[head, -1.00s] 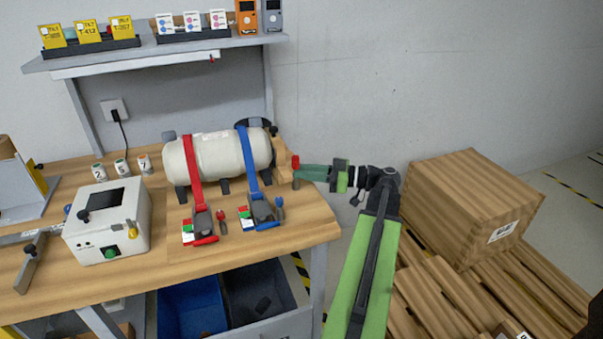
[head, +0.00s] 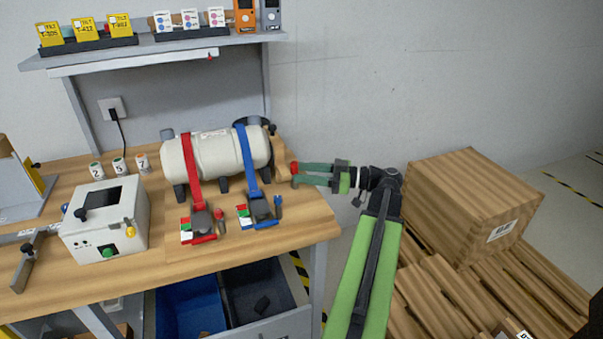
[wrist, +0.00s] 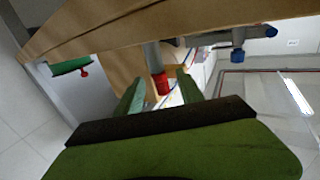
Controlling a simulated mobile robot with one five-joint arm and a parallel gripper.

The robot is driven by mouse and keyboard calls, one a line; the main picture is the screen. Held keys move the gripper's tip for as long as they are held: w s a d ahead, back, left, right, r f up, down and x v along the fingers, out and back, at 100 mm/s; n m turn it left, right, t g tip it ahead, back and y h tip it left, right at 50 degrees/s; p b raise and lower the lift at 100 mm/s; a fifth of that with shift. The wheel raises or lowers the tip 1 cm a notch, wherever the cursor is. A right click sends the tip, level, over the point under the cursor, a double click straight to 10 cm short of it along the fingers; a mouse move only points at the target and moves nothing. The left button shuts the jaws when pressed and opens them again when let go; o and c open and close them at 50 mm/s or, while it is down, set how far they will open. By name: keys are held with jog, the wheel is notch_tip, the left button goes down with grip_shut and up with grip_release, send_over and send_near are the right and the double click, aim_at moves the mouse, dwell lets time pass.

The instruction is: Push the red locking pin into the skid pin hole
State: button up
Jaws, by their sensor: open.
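The red locking pin (head: 294,168) shows as a small red end beside the wooden skid block (head: 280,160), at the right end of the white tank (head: 215,155). My gripper (head: 299,174) is open at the table's right edge, its green fingers pointing left with their tips by the red end. In the wrist view a red end on a grey cylinder (wrist: 160,83) lies between and beyond the open fingers of my gripper (wrist: 158,90). I cannot tell whether a finger touches it. The pin hole is hidden, and how deep the pin sits cannot be told.
A red strap (head: 192,165) and a blue strap (head: 249,160) cross the tank, with ratchets at the table front. A white control box (head: 105,225) stands at left. A large carton (head: 470,205) sits on pallets right of my arm.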

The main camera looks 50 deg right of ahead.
jog(key=v, duration=1.6)
jog(key=shift+s+d, duration=0.25)
jog(key=shift+d, duration=0.05)
jog(key=shift+f, duration=0.1)
jog(key=shift+c, duration=0.4)
